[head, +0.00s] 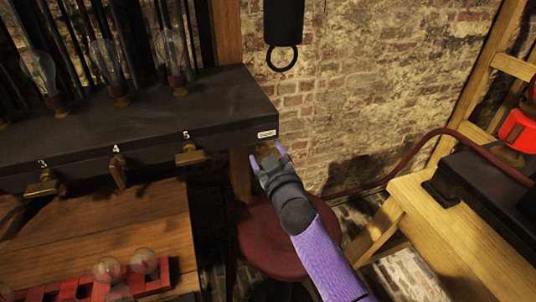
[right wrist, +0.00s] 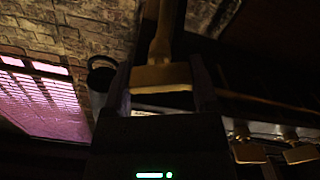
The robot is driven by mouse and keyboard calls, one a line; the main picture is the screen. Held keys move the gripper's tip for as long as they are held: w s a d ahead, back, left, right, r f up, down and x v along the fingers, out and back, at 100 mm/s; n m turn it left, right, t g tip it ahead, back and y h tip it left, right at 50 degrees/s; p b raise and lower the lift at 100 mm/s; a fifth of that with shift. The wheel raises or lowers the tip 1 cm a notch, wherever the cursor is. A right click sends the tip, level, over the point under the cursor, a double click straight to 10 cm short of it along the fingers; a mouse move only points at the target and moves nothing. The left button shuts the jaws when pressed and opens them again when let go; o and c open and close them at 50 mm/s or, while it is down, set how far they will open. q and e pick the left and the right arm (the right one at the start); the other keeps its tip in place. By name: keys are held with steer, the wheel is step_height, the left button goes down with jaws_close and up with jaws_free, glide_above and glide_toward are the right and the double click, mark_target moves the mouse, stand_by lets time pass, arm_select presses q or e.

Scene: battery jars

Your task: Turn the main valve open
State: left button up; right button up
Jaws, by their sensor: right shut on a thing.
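My right gripper (head: 267,155) reaches up from below to the right end of the dark shelf box (head: 225,100), just under a small white label too small to read. In the right wrist view, its fingers (right wrist: 161,80) are shut on a brass valve handle (right wrist: 160,76), a flat bar on a brass stem. I take this for the main valve; it does not show in the head view, and its open or shut position cannot be told. My left gripper is not in view.
Brass taps marked 3 (head: 42,185), 4 (head: 118,172) and 5 (head: 189,154) line the box front. A black piece with a ring (head: 282,58) hangs right of the box. A red stool (head: 265,245) stands below, a wooden bench (head: 440,235) at right.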

steer(key=shift+n, duration=1)
